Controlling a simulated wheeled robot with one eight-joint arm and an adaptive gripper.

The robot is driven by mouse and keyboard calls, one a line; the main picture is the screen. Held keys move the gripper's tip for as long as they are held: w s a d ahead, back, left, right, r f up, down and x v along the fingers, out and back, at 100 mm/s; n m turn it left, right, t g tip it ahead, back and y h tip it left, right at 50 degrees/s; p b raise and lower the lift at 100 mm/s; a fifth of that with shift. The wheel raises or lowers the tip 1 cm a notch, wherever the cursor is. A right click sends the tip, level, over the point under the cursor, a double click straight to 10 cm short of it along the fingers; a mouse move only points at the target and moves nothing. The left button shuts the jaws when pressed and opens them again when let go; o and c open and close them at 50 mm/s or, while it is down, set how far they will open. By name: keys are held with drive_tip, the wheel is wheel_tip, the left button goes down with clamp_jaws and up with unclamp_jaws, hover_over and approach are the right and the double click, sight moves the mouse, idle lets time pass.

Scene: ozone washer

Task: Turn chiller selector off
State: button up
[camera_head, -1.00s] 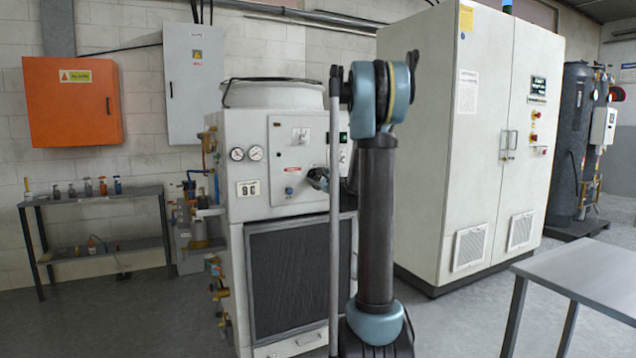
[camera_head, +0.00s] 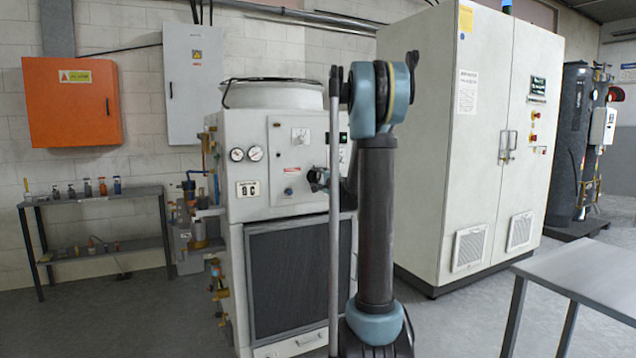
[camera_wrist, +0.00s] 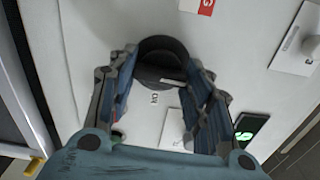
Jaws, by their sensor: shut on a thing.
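The chiller (camera_head: 285,150) is the white cabinet with gauges and a control panel, left of my arm in the head view. Its selector, a round black knob (camera_wrist: 163,48) with a white pointer line, is on the white panel in the wrist view. An "ON" label (camera_wrist: 153,97) shows upside down just below the knob. My gripper (camera_wrist: 163,62) has its fingers on either side of the knob and is shut on it. In the head view my gripper (camera_head: 318,180) is at the panel's right part, and the knob is hidden there.
Nearby on the panel are another switch (camera_head: 300,135), a blue button (camera_head: 288,191) and a green display (camera_wrist: 250,127). Two pressure gauges (camera_head: 246,154) sit at the left. A tall white cabinet (camera_head: 455,150) stands right of my arm, and a grey table (camera_head: 590,275) at front right.

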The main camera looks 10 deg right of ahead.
drive_tip(key=shift+s+a+f+n, duration=0.15)
drive_tip(key=shift+n, duration=0.35)
drive_tip(key=o, duration=1.1)
drive_tip(key=shift+c, duration=0.2)
drive_tip(key=shift+s+d, duration=0.25)
drive_tip(key=shift+s, duration=0.1)
drive_tip(key=v, duration=1.1)
